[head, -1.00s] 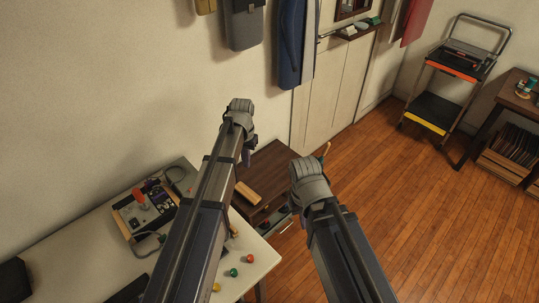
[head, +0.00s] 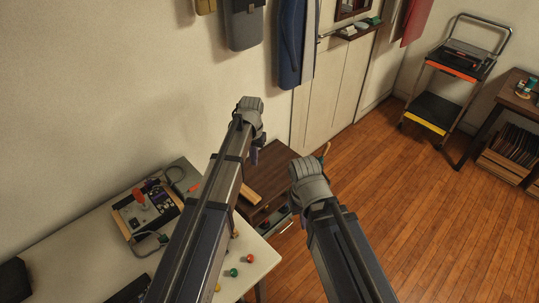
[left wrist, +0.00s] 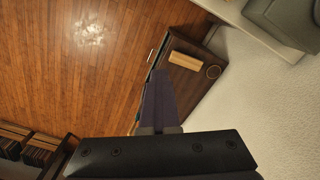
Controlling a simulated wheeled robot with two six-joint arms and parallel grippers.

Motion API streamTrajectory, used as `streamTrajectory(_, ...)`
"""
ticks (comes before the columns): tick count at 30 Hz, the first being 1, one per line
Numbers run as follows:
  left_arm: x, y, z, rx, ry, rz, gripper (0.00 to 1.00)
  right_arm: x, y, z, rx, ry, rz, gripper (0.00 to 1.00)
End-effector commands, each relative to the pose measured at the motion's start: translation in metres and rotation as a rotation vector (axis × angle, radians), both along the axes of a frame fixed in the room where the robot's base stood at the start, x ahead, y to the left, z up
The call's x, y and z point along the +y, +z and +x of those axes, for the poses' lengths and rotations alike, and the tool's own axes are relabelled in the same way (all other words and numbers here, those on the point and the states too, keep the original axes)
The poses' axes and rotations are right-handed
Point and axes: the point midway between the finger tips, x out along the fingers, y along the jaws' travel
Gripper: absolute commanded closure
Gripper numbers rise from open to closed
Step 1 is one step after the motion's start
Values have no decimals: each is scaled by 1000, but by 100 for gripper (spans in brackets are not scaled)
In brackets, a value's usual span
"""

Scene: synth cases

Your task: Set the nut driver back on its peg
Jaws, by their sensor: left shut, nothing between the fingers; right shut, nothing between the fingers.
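I cannot make out a nut driver or its peg for certain. A tool panel or device (head: 128,214) with a red-handled item (head: 139,197) upright on it lies on the pale table at left in the head view. My left gripper (left wrist: 163,78) shows in the left wrist view with its dark fingers together and empty, pointing toward a brown cabinet (left wrist: 192,84).
The pale table (head: 75,245) holds small coloured knobs, among them a green one (head: 233,272). A wooden block (head: 249,191) lies on the cabinet (head: 272,166) beyond. Bags hang on the wall. A cart (head: 455,75) stands at back right.

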Motion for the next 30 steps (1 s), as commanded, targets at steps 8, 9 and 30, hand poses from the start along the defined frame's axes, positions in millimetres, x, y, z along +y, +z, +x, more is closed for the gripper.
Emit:
streamTrajectory(8, -8, 0, 4, 0, 4, 0, 100, 0, 0, 0, 0, 0, 0, 100)
streamTrajectory(9, -9, 0, 4, 0, 4, 0, 100, 0, 0, 0, 0, 0, 0, 100)
streamTrajectory(30, -27, 0, 13, 0, 14, 0, 100, 0, 0, 0, 0, 0, 0, 100)
